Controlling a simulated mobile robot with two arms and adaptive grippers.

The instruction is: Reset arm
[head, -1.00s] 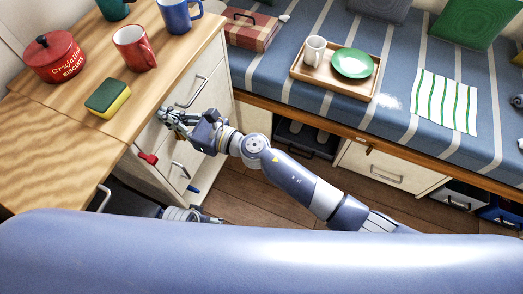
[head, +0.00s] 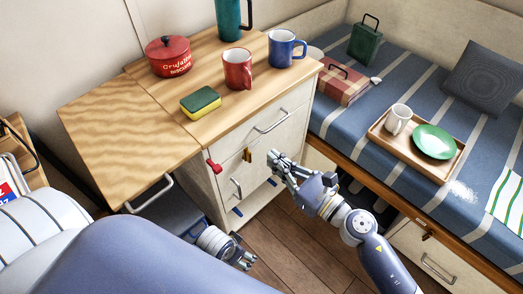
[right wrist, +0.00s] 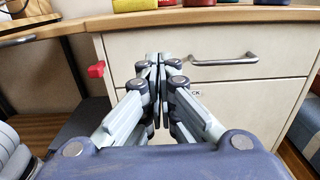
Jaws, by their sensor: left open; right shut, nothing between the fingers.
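My right gripper (head: 278,160) is in front of the drawer cabinet (head: 285,125) in the head view. Its fingers are shut with nothing between them, and they also show closed in the right wrist view (right wrist: 158,62), facing the drawer front with its metal handle (right wrist: 225,60). My left gripper (head: 246,256) is low in the head view, above the floor beside the cabinet. It is open and empty. Most of my left arm is hidden behind a large blue part of my body.
The wooden counter (head: 120,125) holds a red biscuit tin (head: 168,57), a sponge (head: 200,102), a red mug (head: 237,70) and a blue mug (head: 285,48). A striped bench (head: 360,120) bears a tray (head: 442,170) with a white mug and green plate. Wooden floor (head: 290,250) lies open between.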

